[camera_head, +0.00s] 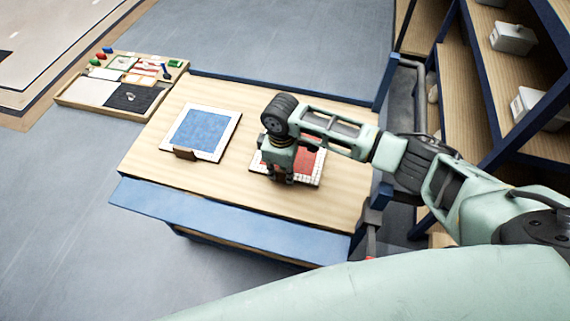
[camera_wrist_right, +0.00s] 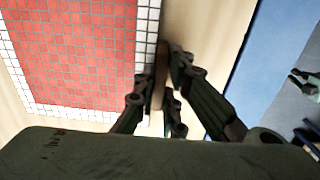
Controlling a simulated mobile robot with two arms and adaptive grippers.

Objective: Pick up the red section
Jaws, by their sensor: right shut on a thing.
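The red section (camera_head: 308,160) is a tiled panel with a white tile border, lying on the table. It fills the upper left of the right wrist view (camera_wrist_right: 75,55). My right gripper (camera_head: 279,178) points down at the near edge of this panel and covers part of it. In the wrist view its fingers (camera_wrist_right: 159,102) are closed on a small brown tab at the panel's edge. I cannot tell any gap under the panel. My left gripper does not show in the head view; dark finger-like parts at the wrist view's right edge may be it.
A blue panel (camera_head: 202,131) with a white border and brown tab (camera_head: 185,154) lies left on the wooden table (camera_head: 150,157). A blue ledge (camera_head: 230,222) runs along the front. A tray (camera_head: 74,92) of small coloured pieces stands back left. Shelves with white bins (camera_head: 513,38) stand right.

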